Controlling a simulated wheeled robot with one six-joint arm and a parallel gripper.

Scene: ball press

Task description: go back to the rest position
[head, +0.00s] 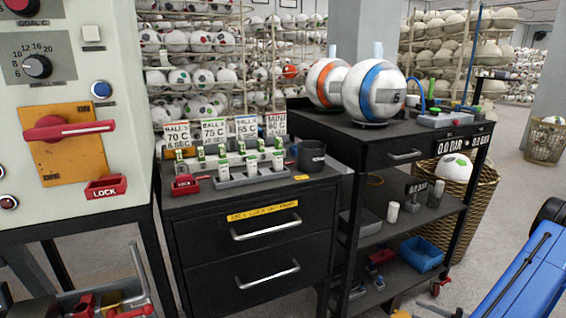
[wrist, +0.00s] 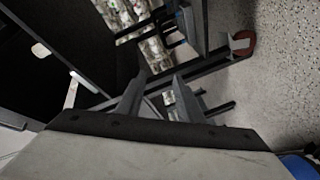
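My gripper (wrist: 159,80) shows in the wrist view, with its two grey fingers apart and nothing between them. It hangs in free space near dark metal framework, touching nothing that I can see. In the head view the gripper is out of sight; only a blue arm link of mine (head: 525,275) shows at the lower right.
A black drawer cabinet (head: 255,220) bears a rack and cards. Beside it a black trolley (head: 400,150) holds two balls (head: 375,92). A press panel (head: 65,100) stands at left. A wicker basket (head: 470,215) is behind the trolley.

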